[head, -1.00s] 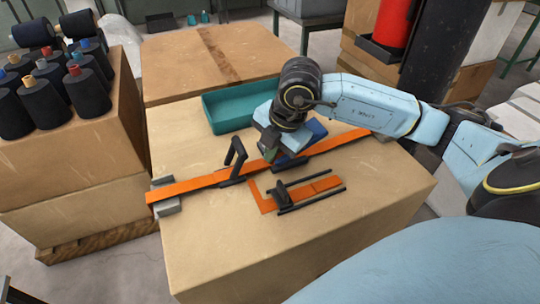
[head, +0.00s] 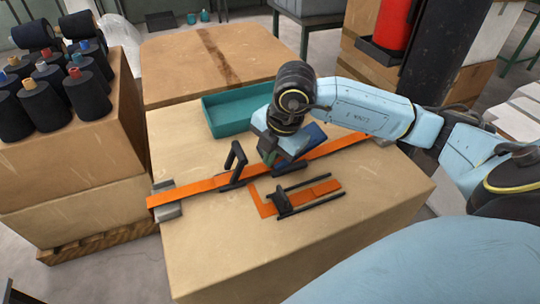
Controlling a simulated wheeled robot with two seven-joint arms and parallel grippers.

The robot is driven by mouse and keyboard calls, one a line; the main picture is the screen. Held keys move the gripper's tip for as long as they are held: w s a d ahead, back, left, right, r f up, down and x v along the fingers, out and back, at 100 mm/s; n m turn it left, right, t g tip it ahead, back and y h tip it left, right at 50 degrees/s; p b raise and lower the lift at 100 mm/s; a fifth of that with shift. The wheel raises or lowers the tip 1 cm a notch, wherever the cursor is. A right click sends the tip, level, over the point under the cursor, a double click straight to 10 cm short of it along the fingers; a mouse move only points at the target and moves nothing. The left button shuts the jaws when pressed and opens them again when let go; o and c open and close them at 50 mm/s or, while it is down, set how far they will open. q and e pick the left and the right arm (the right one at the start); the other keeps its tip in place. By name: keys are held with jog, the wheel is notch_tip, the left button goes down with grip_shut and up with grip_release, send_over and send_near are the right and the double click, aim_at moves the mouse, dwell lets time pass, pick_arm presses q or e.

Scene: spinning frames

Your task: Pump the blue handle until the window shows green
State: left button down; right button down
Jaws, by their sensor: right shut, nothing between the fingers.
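A blue part (head: 315,137), which may be the blue handle, shows just right of my right gripper (head: 269,159), partly hidden by it. The right gripper points down over the long orange strip (head: 205,185) on the tabletop. It is shut with nothing between its fingers; whether it touches the blue part I cannot tell. I cannot make out a window or any green in it. My left gripper is not in view.
A black upright bracket (head: 235,160) stands on the strip. In front lies an orange piece with black rails (head: 310,198). A teal tray (head: 224,119) sits behind. Dark spools (head: 90,92) stand on boxes at left. The front of the tabletop is clear.

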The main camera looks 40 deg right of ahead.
jog(key=shift+w+a+r+p, duration=0.1)
jog(key=shift+a+r+p, duration=0.3)
jog(key=shift+r, duration=0.4)
jog(key=shift+r, duration=0.15)
jog(key=r+p, duration=0.1)
jog(key=a+r+p, duration=0.1)
jog(key=r, duration=0.1)
jog(key=a+r+p, duration=0.1)
jog(key=shift+w+a+r+p, duration=0.1)
jog(key=shift+w+r+p, duration=0.05)
jog(key=shift+w+p, duration=0.2)
jog(key=shift+s, duration=0.15)
